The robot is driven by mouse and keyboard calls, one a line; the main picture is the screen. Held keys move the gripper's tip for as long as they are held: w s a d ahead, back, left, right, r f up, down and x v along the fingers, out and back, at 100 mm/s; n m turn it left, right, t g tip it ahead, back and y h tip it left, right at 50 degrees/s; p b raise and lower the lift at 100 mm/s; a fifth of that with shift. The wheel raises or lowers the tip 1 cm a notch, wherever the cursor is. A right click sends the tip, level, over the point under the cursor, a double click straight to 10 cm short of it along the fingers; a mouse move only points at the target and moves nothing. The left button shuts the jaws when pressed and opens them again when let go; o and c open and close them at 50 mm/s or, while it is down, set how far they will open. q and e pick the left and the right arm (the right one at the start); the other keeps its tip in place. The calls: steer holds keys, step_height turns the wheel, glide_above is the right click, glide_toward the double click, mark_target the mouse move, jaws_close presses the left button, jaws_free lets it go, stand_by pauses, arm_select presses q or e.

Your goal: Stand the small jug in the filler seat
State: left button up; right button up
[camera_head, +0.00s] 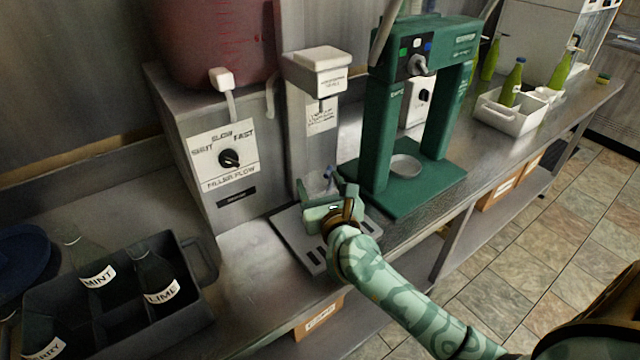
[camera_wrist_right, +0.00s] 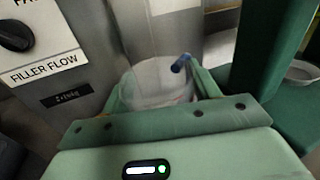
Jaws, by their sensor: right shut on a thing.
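The small jug (camera_head: 316,184) looks whitish and translucent with a blue part at its rim. In the head view it is mostly hidden behind my right gripper (camera_head: 325,197), which is shut on it. In the right wrist view, the jug (camera_wrist_right: 155,85) sits between the fingers of my right gripper (camera_wrist_right: 155,95) and looks roughly upright. The jug is in front of the filler column, below the white filler head (camera_head: 318,68). A grey slotted tray (camera_head: 312,257) lies at the column's foot. I cannot tell whether the jug touches it. My left gripper is out of view.
A steel box with a filler flow knob (camera_head: 229,158) stands left of the column. A green machine (camera_head: 385,140) stands close on the right. A dark crate (camera_head: 190,335) with labelled bottles is at lower left. A white crate (camera_head: 515,122) with green bottles is at far right.

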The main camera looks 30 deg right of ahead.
steer(key=shift+f+b, duration=0.3)
steer(key=shift+f, duration=0.55)
stand_by(1.1)
steer(key=o, duration=1)
steer(key=shift+o, duration=0.2)
steer(key=shift+s+a, duration=0.1)
steer(key=shift+s, duration=0.1)
steer(key=v, duration=1.6)
